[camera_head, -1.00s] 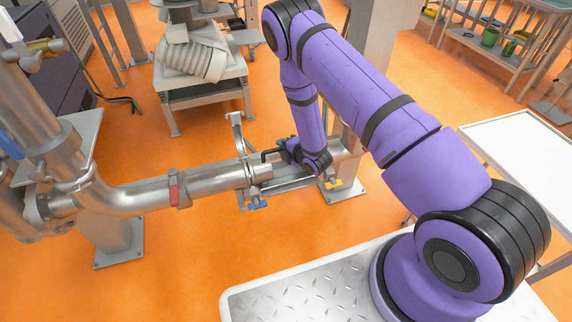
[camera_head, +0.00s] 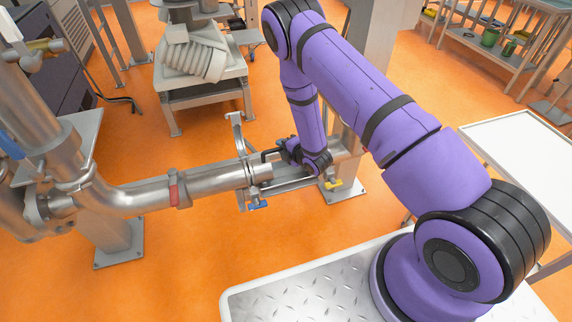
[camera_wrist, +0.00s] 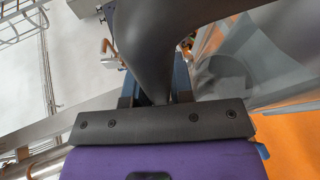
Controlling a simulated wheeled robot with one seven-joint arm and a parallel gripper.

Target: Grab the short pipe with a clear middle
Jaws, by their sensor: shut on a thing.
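My gripper (camera_head: 284,153) is low at the pipe line, at the gap between the long steel pipe (camera_head: 218,180) and the support behind. In the wrist view its two bluish fingers (camera_wrist: 156,85) are closed around a smooth dark curved piece (camera_wrist: 160,40) that widens away from the jaws. A black bent bar (camera_head: 269,154) sticks out left of the gripper in the head view. I cannot tell whether the dark piece belongs to the short pipe. The short pipe's clear middle is not plain in the head view; my wrist hides much of that spot. A grey see-through-looking surface (camera_wrist: 222,65) fills the right of the wrist view.
An upright open clamp (camera_head: 237,133) stands just left of my gripper. A blue-handled clamp part (camera_head: 257,204) and a yellow-handled one (camera_head: 333,184) sit close by. A steel post (camera_head: 372,60) rises behind. Orange floor (camera_head: 180,270) is clear in front.

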